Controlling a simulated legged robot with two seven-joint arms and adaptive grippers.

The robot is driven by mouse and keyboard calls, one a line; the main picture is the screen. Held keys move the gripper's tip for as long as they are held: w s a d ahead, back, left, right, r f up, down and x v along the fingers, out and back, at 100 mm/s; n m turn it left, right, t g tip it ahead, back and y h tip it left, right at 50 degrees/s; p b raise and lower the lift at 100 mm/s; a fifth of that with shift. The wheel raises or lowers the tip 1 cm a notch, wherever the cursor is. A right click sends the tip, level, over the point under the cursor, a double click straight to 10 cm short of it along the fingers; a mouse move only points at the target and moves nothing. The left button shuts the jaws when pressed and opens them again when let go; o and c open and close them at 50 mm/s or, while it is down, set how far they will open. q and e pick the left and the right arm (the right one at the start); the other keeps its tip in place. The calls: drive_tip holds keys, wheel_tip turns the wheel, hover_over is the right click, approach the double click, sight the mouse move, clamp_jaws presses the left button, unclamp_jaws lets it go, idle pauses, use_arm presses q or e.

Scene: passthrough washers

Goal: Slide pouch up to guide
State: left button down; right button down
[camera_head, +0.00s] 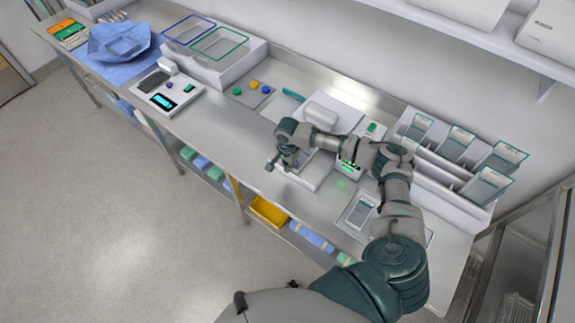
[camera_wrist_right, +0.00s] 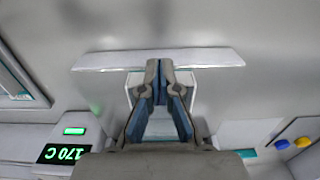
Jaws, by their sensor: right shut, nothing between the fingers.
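My right gripper (camera_head: 273,164) reaches over the front of the white sealer (camera_head: 312,178) in the head view. In the right wrist view the fingers (camera_wrist_right: 165,66) are shut with nothing between them. A pale, clear-fronted pouch (camera_wrist_right: 160,126) seems to lie flat below the fingers, which hide much of it. A long white strip (camera_wrist_right: 210,58) crosses just beyond the fingertips; it may be the guide or the sealer's front edge. I cannot tell whether pouch and strip touch. The sealer's green display (camera_wrist_right: 65,152) reads 170 C. My left gripper does not show clearly.
Another pouch (camera_head: 360,212) lies on a tray to the right of the sealer. A rack of several pouches (camera_head: 456,140) stands at the back right. Coloured buttons (camera_head: 253,85), a scale-like device (camera_head: 165,93) and framed bins (camera_head: 220,45) are to the left. Bare steel counter lies between.

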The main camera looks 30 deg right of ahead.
drive_tip(key=shift+w+d+p, duration=0.2)
drive_tip(key=shift+w+d, duration=0.1)
drive_tip(key=shift+d, duration=0.4)
drive_tip(key=shift+w+d+p, duration=0.15)
drive_tip(key=shift+w+d, duration=0.15)
drive_tip(key=shift+d, duration=0.45)
drive_tip(key=shift+w+d+p, duration=0.2)
drive_tip(key=shift+w+d, duration=0.1)
drive_tip(key=shift+d, duration=0.4)
drive_tip(key=p, duration=0.1)
drive_tip(key=a+r+p, duration=0.1)
drive_tip(key=r+p, duration=0.1)
drive_tip(key=shift+s+a+r, duration=0.2)
drive_tip(key=shift+s, duration=0.05)
drive_tip(key=shift+s+a+r, duration=0.3)
drive_tip(key=shift+a+r, duration=0.45)
drive_tip(key=shift+r, duration=0.1)
